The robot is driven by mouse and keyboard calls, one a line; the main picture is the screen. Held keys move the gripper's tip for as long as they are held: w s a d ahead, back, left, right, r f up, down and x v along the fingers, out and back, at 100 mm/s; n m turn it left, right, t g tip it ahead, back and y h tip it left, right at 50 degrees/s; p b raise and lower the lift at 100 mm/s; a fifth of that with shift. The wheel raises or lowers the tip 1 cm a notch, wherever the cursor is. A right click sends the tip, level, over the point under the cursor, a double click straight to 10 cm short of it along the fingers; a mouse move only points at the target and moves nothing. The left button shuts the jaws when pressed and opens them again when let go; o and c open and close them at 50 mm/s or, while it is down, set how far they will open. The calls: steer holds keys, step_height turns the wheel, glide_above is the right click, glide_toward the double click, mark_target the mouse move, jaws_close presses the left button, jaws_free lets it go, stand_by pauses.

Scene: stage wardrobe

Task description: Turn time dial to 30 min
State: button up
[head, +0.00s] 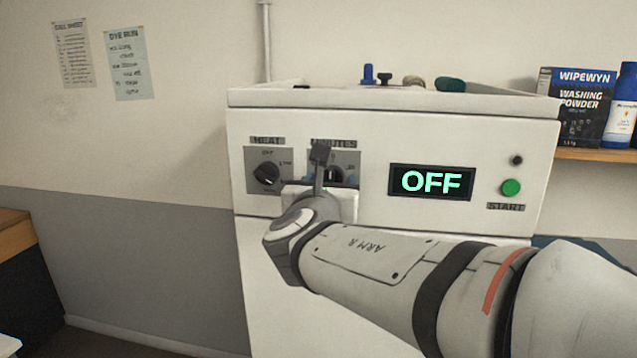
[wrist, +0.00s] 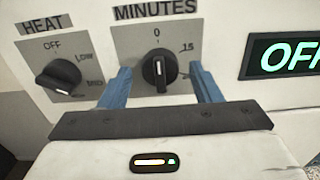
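The MINUTES dial (wrist: 159,71) is a black knob on a grey plate in the wrist view. 0 is printed above it and 15 at its upper right; lower marks are hidden. My gripper (wrist: 161,86) is open, with one blue finger on each side of the dial. A gap shows on each side, and nothing is held. In the head view the MINUTES dial (head: 336,173) is partly hidden behind my wrist. The display (head: 431,182) reads OFF.
The HEAT dial (head: 267,174) is close to the left of my gripper. A green button (head: 511,187) is at the panel's right. Small items, including a blue one (head: 368,76), stand on the machine's top. A washing powder box (head: 580,105) is on a shelf at right.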

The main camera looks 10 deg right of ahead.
steer(key=c, duration=0.9)
steer(key=shift+c, duration=0.2)
steer(key=shift+f+m+b, duration=0.15)
steer(key=shift+m+b, duration=0.15)
steer(key=shift+b, duration=0.35)
steer(key=shift+f+m+b, duration=0.1)
steer(key=shift+m+b, duration=11.5)
steer(key=shift+b, duration=2.75)
